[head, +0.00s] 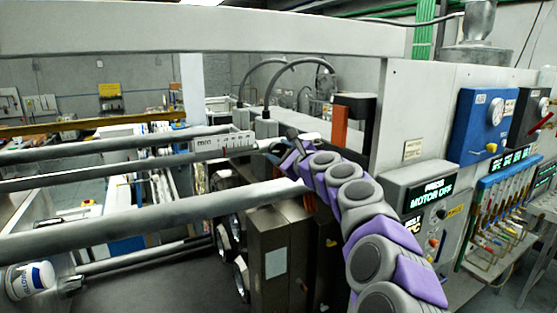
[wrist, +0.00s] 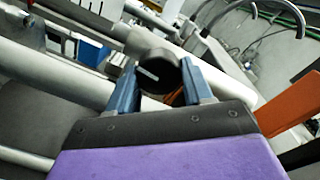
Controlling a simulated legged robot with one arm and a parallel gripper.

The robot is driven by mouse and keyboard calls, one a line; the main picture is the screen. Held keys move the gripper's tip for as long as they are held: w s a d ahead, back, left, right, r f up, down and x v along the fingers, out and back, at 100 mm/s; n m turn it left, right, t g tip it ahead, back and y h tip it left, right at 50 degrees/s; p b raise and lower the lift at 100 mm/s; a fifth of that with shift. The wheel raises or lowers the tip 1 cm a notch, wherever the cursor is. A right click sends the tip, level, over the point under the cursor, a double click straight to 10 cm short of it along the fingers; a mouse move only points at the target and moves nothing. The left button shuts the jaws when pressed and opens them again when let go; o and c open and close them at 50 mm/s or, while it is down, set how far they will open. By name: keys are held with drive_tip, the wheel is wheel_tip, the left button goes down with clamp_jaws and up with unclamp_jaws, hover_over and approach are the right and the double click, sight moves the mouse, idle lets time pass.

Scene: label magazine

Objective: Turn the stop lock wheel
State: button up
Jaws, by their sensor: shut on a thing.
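The stop lock wheel (wrist: 159,73) is a dark round knob with a short white mark on its face, seen in the wrist view. It sits at the end of a light rod or bar. My gripper (wrist: 159,82) has one blue finger on each side of the wheel and is shut on it. In the head view, my gripper (head: 277,147) reaches the right end of a white scale plate (head: 222,143) marked "min".
Long grey bars (head: 150,212) cross the machine below and left of my gripper. An orange upright (head: 339,127) stands just behind my arm. A grey panel with a "MOTOR OFF" display (head: 430,194) is at right. Dark metal blocks (head: 283,255) stand beneath the arm.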

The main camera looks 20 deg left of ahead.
drive_tip(key=n+b, duration=0.1)
drive_tip(key=n, duration=0.2)
drive_tip(key=n+b, duration=0.1)
drive_tip(key=shift+f+n+b, duration=0.3)
drive_tip(key=shift+b, duration=0.05)
drive_tip(key=n+b, duration=0.1)
drive_tip(key=n, duration=0.1)
drive_tip(key=shift+s+a+n+b, duration=0.15)
drive_tip(key=shift+s+n+b, duration=0.05)
drive_tip(key=shift+n+b, duration=0.15)
drive_tip(key=n+b, duration=0.2)
drive_tip(key=n, duration=0.2)
drive_tip(key=shift+w+h+b, duration=0.15)
drive_tip(key=shift+h+b, duration=0.25)
drive_tip(key=n+b, duration=0.2)
drive_tip(key=n, duration=0.1)
drive_tip(key=shift+f+n, duration=0.1)
drive_tip(key=shift+n, duration=0.25)
drive_tip(key=n+b, duration=0.1)
drive_tip(key=n, duration=0.2)
drive_tip(key=shift+t, duration=0.3)
drive_tip(key=shift+n, duration=0.8)
drive_tip(key=shift+r+n, duration=0.2)
drive_tip(key=shift+n, duration=0.3)
